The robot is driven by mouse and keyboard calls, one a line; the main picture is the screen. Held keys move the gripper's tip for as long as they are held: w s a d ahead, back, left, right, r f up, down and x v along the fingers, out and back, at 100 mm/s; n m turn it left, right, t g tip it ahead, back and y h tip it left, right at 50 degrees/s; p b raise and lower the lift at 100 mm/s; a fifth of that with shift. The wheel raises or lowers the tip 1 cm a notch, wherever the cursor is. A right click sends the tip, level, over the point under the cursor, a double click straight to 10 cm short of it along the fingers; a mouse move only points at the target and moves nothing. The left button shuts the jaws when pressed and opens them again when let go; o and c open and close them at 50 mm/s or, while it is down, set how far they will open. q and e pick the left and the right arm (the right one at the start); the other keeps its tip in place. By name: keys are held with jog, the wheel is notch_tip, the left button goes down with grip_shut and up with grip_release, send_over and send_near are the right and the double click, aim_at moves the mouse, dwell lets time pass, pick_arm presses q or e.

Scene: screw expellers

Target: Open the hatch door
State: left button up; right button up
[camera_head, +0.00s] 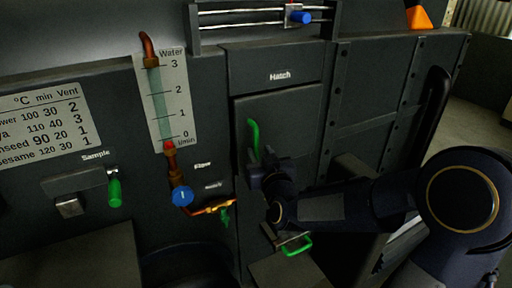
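The hatch door (293,115) is a dark panel under the "Hatch" label and looks shut. Its green handle (254,138) stands upright near the door's left edge. My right gripper (262,165) is at the lower end of this handle, with its arm coming in from the right. The gripper is dark and partly hidden by its own wrist, so I cannot tell whether its fingers are open or shut, or touch the handle. It covers the lower left part of the door. My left gripper is not in view.
Another green handle (297,246) is below my gripper. A slider with a blue knob (300,17) is above.

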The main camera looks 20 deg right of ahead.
aim_at(257, 147)
jog(key=shift+w+d, duration=0.15)
jog(key=shift+w, duration=1.05)
jog(key=shift+w+d, duration=0.15)
jog(key=shift+w, duration=1)
jog(key=shift+c, duration=0.2)
grip_shut()
